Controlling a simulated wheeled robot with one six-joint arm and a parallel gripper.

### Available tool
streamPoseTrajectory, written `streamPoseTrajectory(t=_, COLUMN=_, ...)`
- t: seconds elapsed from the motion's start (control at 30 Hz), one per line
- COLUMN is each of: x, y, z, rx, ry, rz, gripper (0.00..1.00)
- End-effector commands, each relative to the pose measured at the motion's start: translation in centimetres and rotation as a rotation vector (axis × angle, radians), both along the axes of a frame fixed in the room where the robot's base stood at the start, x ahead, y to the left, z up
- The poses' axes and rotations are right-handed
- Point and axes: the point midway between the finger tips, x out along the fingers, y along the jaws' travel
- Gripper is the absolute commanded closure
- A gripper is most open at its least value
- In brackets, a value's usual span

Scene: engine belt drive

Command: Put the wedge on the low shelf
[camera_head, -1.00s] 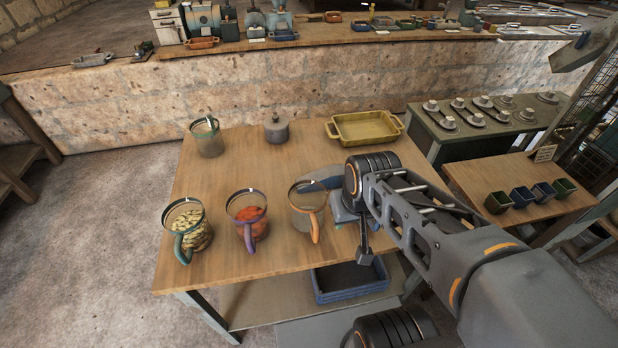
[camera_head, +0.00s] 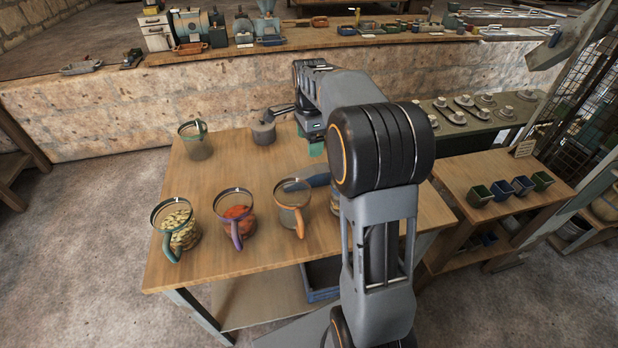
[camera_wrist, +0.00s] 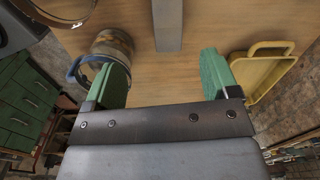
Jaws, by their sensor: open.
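My gripper (camera_wrist: 168,78) is open above the table, with its two green fingers apart in the wrist view. In the head view, my gripper (camera_head: 312,143) is partly covered by my arm. In the wrist view, a plain grey bar (camera_wrist: 167,25) enters from the top edge, in line with the gap between the fingers. I cannot tell whether it is the wedge. I see no clear wedge in the head view, where my arm hides part of the tabletop. A low wooden shelf (camera_head: 240,298) shows under the table.
Several handled glass jars, including one with red contents (camera_head: 235,212), stand on the table (camera_head: 180,270). A yellow tray (camera_wrist: 268,70) and a blue-handled jar (camera_wrist: 112,45) flank the gripper. A blue bin (camera_head: 318,275) is under the table.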

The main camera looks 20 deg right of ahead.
Motion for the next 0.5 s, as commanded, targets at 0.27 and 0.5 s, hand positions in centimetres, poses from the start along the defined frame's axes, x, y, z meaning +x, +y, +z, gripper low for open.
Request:
streamPoseTrajectory(t=0.27, x=1.1, y=-1.0, z=-3.2, rx=0.004, ry=0.020, rz=-0.119, gripper=0.19)
streamPoseTrajectory(t=0.5, x=1.1, y=-1.0, z=-7.2, rx=0.004, ry=0.018, rz=-0.118, gripper=0.19)
